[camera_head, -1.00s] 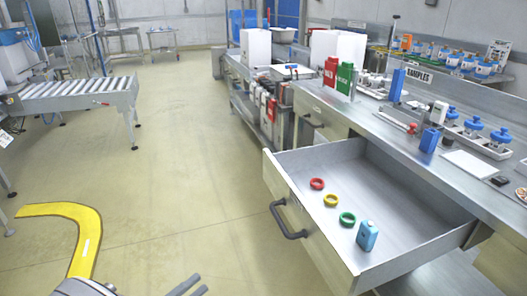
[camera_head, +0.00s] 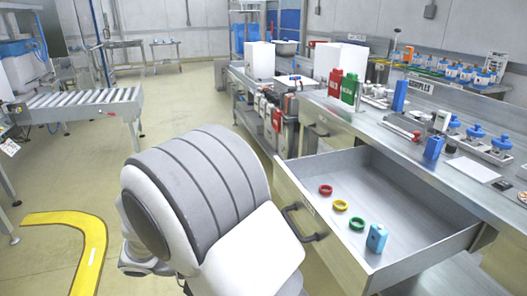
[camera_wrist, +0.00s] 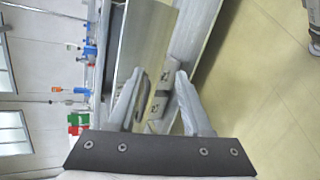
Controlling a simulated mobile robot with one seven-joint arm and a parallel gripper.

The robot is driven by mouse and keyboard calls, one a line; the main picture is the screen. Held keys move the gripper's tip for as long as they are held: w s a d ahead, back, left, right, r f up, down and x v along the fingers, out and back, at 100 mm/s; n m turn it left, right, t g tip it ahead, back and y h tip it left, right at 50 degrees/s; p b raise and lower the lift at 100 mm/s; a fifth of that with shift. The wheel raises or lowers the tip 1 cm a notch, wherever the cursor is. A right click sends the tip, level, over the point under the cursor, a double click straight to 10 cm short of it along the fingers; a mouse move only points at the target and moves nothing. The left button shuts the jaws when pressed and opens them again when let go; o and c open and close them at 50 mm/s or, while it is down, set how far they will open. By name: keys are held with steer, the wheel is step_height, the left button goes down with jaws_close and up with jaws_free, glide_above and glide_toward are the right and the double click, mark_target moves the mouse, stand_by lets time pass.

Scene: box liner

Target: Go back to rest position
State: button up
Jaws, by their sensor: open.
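My gripper (camera_wrist: 158,98) shows in the wrist view with its two fingers apart and nothing between them. Beyond the fingers the wrist view shows the bench side and a drawer front, turned sideways. In the head view, my arm fills the lower middle, and the gripper itself is out of that picture. The open drawer (camera_head: 400,205) stands to the right of my arm.
A roller conveyor (camera_head: 80,100) stands at the left. The floor between is clear, with a yellow marking (camera_head: 92,240) at lower left.

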steer(key=s+d+r+m+t+y, duration=0.1)
steer(key=s+d+r+m+y, duration=0.2)
steer(key=s+d+r+y, duration=0.4)
steer(key=s+d+r+m+t+y, duration=0.1)
steer(key=s+d+r+m+y, duration=0.1)
steer(key=s+d+r+y, duration=0.55)
steer(key=w+r+p, duration=0.1)
steer(key=r+p, duration=0.7)
steer(key=p, duration=0.1)
steer(key=w+d+r+h+p, duration=0.1)
steer(key=w+r+p, duration=0.1)
steer(key=r+p, duration=0.7)
steer(key=shift+d+r+t+p, duration=0.2)
steer(key=shift+d+t+p, duration=0.1)
steer(key=shift+p, duration=0.1)
